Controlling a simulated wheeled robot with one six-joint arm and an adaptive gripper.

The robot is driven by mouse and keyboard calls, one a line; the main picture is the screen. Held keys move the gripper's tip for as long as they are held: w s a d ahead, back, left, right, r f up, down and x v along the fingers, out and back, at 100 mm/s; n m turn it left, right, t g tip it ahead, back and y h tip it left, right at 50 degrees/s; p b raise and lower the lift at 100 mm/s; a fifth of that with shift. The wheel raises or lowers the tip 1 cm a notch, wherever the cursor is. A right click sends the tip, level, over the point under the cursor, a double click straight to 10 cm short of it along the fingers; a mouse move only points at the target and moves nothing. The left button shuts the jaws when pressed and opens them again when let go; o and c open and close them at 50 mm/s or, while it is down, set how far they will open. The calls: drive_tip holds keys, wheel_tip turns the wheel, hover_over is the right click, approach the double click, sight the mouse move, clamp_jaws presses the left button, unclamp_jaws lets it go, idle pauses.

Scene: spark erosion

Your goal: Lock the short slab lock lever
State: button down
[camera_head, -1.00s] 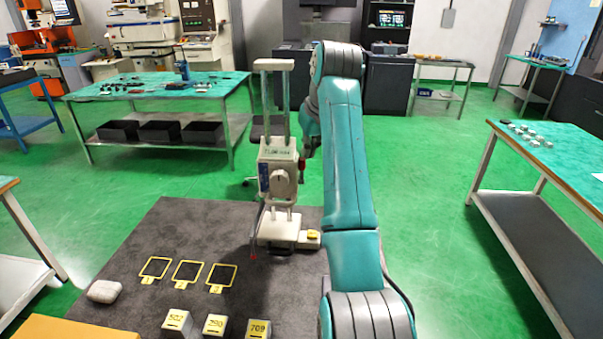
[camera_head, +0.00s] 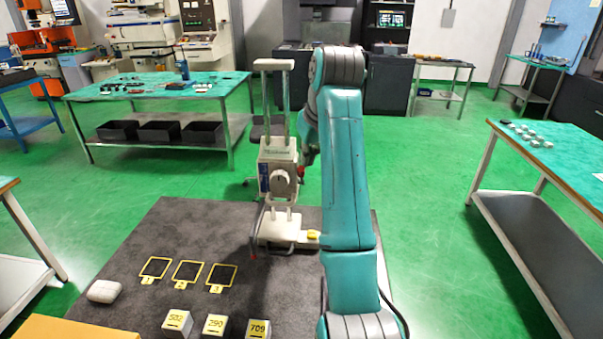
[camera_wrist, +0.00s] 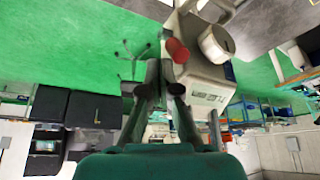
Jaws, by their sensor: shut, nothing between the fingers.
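A pale upright device (camera_head: 278,178) with two tall columns and a round dial stands on the dark mat. A lever with a red knob (camera_wrist: 177,50) sits by its side in the wrist view; a red spot (camera_head: 301,172) shows there in the head view. Another red-tipped lever (camera_head: 252,256) hangs low at the device's left. Labels naming the short slab lock are not legible. My gripper (camera_wrist: 160,72) is shut and empty, its tips close to the red knob; contact cannot be told. In the head view my gripper (camera_head: 309,156) is small and dark, just right of the device.
The dark mat (camera_head: 140,240) carries yellow-framed squares (camera_head: 187,271), several numbered blocks (camera_head: 215,325) and a pale rounded block (camera_head: 104,291). A yellow piece (camera_head: 313,234) lies by the device's base. A green-topped bench (camera_head: 560,150) stands right, with open floor between.

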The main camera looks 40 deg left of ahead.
sight(301, 175)
drive_tip(key=shift+s+f, duration=0.1)
drive_tip(key=shift+f, duration=0.05)
idle(0.3)
drive_tip(key=shift+s+d+f, duration=0.4)
drive_tip(key=shift+s+f, duration=0.1)
drive_tip(key=shift+f, duration=0.1)
drive_tip(key=shift+s+d+f, duration=0.1)
drive_tip(key=shift+s+f, duration=0.1)
drive_tip(key=shift+f, duration=0.2)
idle(0.8)
